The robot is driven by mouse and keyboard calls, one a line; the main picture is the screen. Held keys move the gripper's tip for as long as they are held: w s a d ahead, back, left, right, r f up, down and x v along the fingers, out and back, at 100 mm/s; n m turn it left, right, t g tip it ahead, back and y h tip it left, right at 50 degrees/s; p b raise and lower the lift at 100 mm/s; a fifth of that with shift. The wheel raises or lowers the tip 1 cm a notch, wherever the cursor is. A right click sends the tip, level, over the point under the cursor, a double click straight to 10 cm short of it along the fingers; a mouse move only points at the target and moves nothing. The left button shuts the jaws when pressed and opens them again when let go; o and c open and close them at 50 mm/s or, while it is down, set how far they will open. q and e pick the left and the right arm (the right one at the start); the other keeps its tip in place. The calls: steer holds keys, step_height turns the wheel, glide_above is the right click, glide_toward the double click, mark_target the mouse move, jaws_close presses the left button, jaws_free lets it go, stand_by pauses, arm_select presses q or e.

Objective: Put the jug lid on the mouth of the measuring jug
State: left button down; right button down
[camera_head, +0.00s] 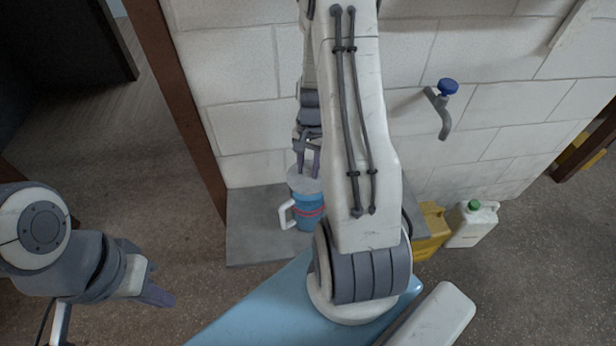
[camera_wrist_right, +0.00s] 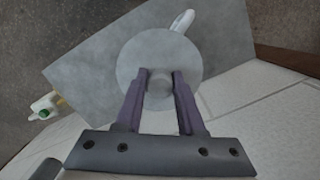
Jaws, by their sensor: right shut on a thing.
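The measuring jug (camera_head: 309,211) is blue with a white handle and a red band, and stands upright on a grey bench. The grey round jug lid (camera_head: 301,184) is at the jug's mouth; I cannot tell whether it touches the rim. In the right wrist view the lid (camera_wrist_right: 137,60) covers the jug, and only the white handle (camera_wrist_right: 182,21) shows beyond it. My right gripper (camera_head: 309,172) points down and is shut on the lid's knob (camera_wrist_right: 159,82). My left gripper (camera_head: 160,296) is at the lower left, away from the jug; its finger gap is unclear.
The grey bench (camera_head: 254,232) stands against a white block wall with a tap (camera_head: 441,107) and blue knob. Yellow (camera_head: 432,232) and white (camera_head: 474,224) canisters stand right of the bench. The bench's left part is bare. My right arm hides its middle.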

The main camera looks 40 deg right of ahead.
mark_target(308, 176)
step_height(308, 176, down, 4)
steer(key=shift+r+b, duration=0.15)
steer(key=shift+b, duration=0.15)
steer(key=c, duration=0.5)
jaws_free()
steer(key=shift+r, duration=0.15)
